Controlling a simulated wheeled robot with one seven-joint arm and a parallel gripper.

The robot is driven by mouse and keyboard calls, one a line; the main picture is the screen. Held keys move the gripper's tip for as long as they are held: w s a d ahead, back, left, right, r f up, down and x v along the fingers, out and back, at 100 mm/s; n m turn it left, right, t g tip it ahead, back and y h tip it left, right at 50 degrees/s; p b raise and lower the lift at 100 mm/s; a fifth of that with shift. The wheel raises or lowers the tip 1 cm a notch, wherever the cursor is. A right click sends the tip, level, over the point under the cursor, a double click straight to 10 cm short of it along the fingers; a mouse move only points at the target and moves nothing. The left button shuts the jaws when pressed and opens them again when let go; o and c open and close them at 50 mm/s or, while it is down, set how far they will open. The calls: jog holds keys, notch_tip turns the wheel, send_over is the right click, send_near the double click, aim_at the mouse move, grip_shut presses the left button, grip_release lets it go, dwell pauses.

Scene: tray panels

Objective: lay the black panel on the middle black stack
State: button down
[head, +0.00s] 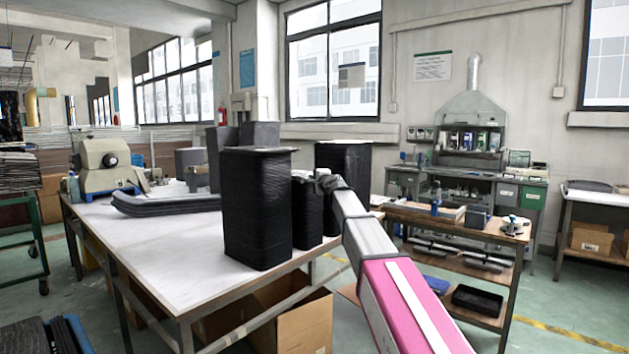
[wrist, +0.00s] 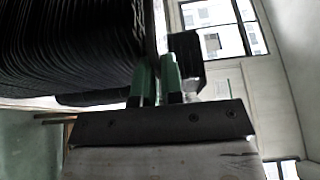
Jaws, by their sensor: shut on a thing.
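The middle black stack (head: 308,215) stands on the white table, partly hidden between the taller front black stack (head: 257,210) and the back black stack (head: 343,160). My gripper (head: 325,184) is at the upper right side of the middle stack. In the wrist view my gripper's green fingers (wrist: 158,80) are close together on a thin dark edge, the black panel (wrist: 151,40). The ribbed side of a black stack (wrist: 70,45) fills the upper left there. In the head view I cannot separate the panel from the middle stack, nor tell whether they touch.
A low pile of dark panels (head: 165,204) lies to the left on the table (head: 160,240). Grey boxes (head: 258,135) stand behind the front stack. A workbench with wooden top (head: 455,222) is at the right. The table's left front is clear.

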jog(key=shift+s+f, duration=0.2)
jog(key=shift+f, duration=0.55)
jog(key=shift+s+d+f, duration=0.2)
jog(key=shift+s+f, duration=0.1)
jog(key=shift+f, duration=0.05)
dwell(0.8)
jog(key=c, duration=1.4)
grip_release()
jog(key=shift+s, duration=0.1)
jog(key=shift+s+d, duration=0.2)
jog(key=shift+s, duration=0.25)
jog(key=shift+o, duration=1.1)
jog(key=r+v, duration=0.1)
jog(key=v, duration=0.8)
jog(key=shift+r+t, duration=0.3)
jog(key=shift+f, duration=0.1)
